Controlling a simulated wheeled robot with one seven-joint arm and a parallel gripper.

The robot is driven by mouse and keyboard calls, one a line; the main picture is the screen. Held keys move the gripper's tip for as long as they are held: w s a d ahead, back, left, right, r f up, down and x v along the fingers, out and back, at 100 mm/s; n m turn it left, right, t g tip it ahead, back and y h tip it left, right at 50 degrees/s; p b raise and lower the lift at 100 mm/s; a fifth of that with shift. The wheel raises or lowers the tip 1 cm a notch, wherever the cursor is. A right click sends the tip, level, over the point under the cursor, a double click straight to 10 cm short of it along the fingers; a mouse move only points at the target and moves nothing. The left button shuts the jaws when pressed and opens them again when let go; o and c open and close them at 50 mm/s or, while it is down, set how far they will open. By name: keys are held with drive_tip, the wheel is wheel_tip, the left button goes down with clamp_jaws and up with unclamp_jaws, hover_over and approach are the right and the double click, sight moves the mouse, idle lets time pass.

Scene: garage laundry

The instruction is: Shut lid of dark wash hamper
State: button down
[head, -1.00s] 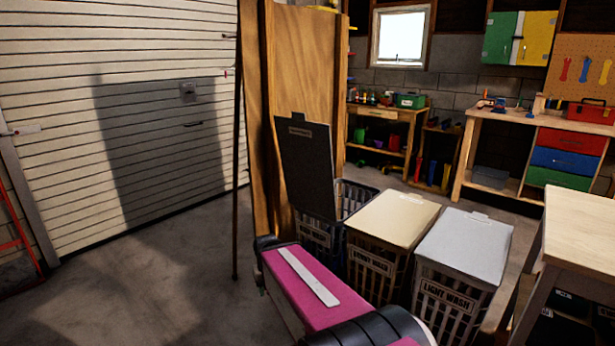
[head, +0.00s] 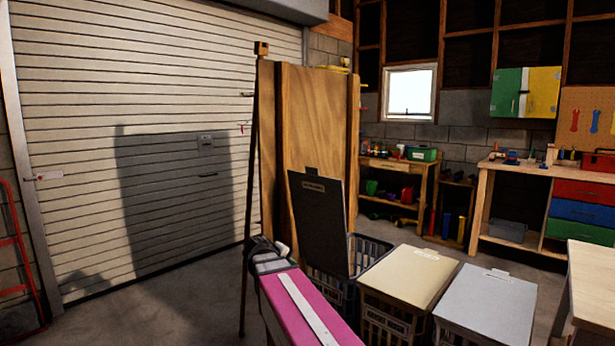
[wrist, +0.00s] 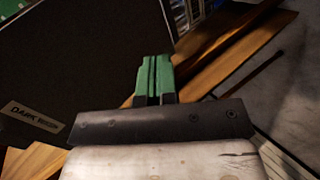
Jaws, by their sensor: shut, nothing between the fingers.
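The dark wash hamper (head: 372,252) is a dark slatted basket standing at the left end of a row of hampers. Its black lid (head: 318,222) stands up, nearly vertical, so the hamper is open. In the wrist view the lid (wrist: 70,60) fills the left side, with its "DARK WASH" label (wrist: 35,119) facing me. My gripper (wrist: 154,62) has green fingers pressed together, with nothing between them, near the lid's edge. I cannot tell whether they touch it. In the head view my arm reaches to the lid's left; the fingertips are not clear there.
A hamper with a closed cream lid (head: 411,273) and one with a closed grey lid (head: 487,302) stand to the right. A wooden panel (head: 312,135) and a thin post (head: 250,200) stand close behind and left. A pale table (head: 592,285) is at right.

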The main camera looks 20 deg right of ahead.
drive_tip(key=w+r+t+h, duration=0.2)
drive_tip(key=w+r+h, duration=0.15)
drive_tip(key=r, duration=0.75)
drive_tip(key=n+t+h, duration=0.2)
drive_tip(key=h, duration=0.2)
approach(312, 171)
drive_tip(key=x, duration=0.7)
drive_tip(key=shift+w+d+f, duration=0.1)
drive_tip(key=shift+w+d, duration=0.1)
drive_tip(key=shift+w, duration=0.05)
